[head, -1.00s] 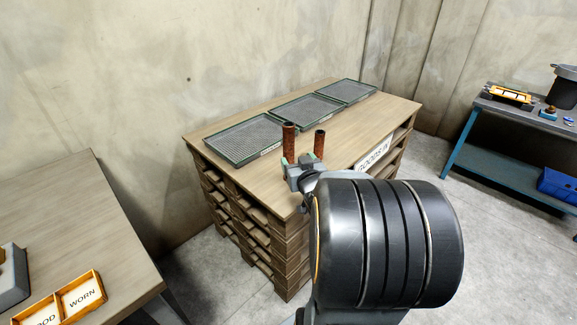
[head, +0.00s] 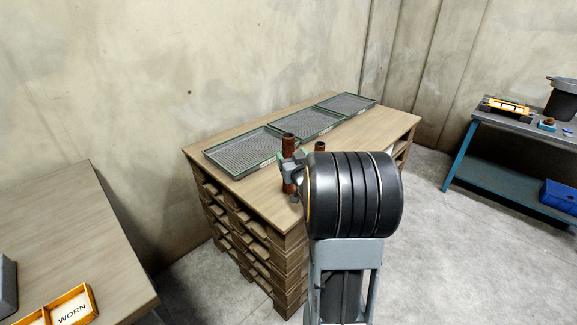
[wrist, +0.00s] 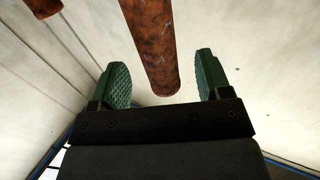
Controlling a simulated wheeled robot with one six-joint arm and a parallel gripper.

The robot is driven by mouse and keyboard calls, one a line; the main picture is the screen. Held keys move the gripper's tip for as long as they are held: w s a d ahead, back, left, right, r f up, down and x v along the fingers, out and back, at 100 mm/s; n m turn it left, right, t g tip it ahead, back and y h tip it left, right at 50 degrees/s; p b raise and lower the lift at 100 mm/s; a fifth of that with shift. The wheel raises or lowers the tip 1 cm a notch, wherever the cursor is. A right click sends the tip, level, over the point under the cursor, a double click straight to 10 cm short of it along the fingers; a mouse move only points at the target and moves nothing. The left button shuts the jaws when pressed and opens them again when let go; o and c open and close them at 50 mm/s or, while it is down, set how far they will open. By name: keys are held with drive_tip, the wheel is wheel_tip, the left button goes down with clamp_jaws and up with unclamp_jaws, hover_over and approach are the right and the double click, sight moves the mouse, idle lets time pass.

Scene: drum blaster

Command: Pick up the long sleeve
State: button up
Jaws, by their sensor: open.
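The long sleeve (head: 288,141) is a rusty brown tube standing upright near the front of the pallet-stack top. A shorter rusty sleeve (head: 320,147) stands to its right, mostly hidden behind my arm. My gripper (head: 287,165) is at the long sleeve and hides its middle part. In the wrist view, the long sleeve (wrist: 150,40) reaches down between the two green fingers of my gripper (wrist: 161,75). The fingers are open, with a visible gap on each side of the sleeve. Part of another rusty sleeve (wrist: 42,6) shows at the upper left.
Several green mesh trays lie in a row along the back of the wooden pallet top (head: 240,188). A wooden table (head: 60,225) with an orange tray marked WORN (head: 72,312) is at the left. A blue-legged bench (head: 500,125) stands at the right. Grey floor lies between.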

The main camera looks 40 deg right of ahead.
drive_tip(key=shift+x, duration=1.95)
clamp_jaws()
drive_tip(key=shift+d+r, duration=0.1)
drive_tip(key=shift+r, duration=0.1)
